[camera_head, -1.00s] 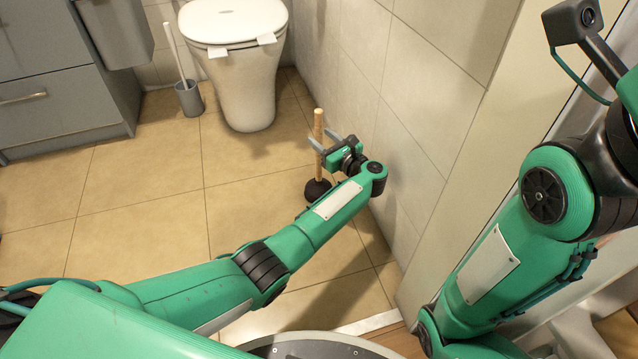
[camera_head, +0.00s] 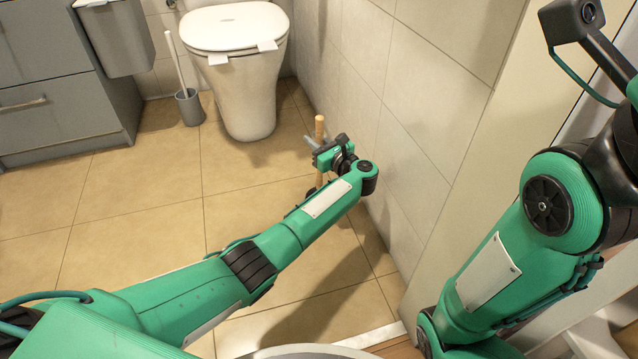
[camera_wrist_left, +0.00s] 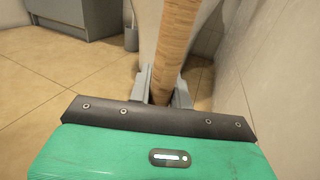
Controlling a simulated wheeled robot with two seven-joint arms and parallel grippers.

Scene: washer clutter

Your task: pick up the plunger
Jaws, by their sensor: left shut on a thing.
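The plunger (camera_head: 319,128) has a light wooden handle that stands roughly upright near the wall in the head view. Its dark cup is mostly hidden behind my left arm. My left gripper (camera_head: 318,147) is shut on the handle, below its top end. In the left wrist view the wooden handle of the plunger (camera_wrist_left: 172,45) runs up between the two grey fingers of my left gripper (camera_wrist_left: 162,85). I cannot tell whether the cup touches the floor. My right gripper is out of view; only my right arm shows at the right.
A white toilet (camera_head: 243,85) stands beyond the plunger. A toilet brush in a grey holder (camera_head: 189,107) is left of it. A grey cabinet (camera_head: 55,105) is at the far left. The tiled wall (camera_head: 405,130) is close on the right. Tiled floor (camera_head: 130,215) is clear at the left.

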